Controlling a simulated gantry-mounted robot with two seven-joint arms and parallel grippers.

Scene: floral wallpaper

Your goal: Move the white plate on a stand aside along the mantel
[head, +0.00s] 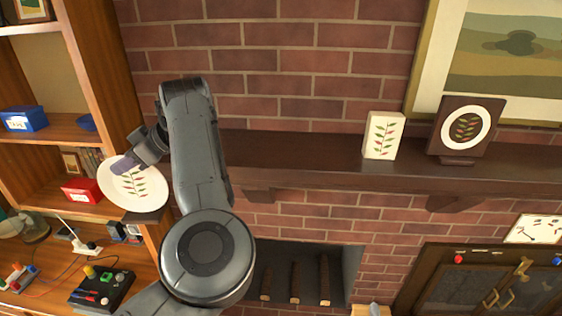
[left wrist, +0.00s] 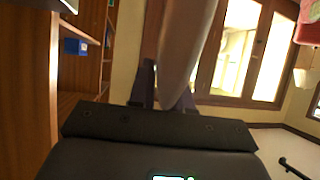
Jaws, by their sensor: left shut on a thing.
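The white plate (head: 138,190), oval in view with a painted leaf sprig, is at the left of the head view, near the left end of the dark wooden mantel (head: 300,160). My left gripper (head: 124,165) is shut on its upper left rim. In the left wrist view the plate (left wrist: 188,45) shows nearly edge-on at the fingers (left wrist: 158,88). A dark piece shows below the plate; I cannot tell whether it is the stand or the mantel's end, or whether the plate rests on it. My right gripper is not in view.
A small white leaf-print block (head: 383,135) and a dark square plaque with a white oval (head: 465,126) stand on the mantel to the right. The mantel between my arm and the block is clear. A wooden bookshelf (head: 100,75) stands close at the left.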

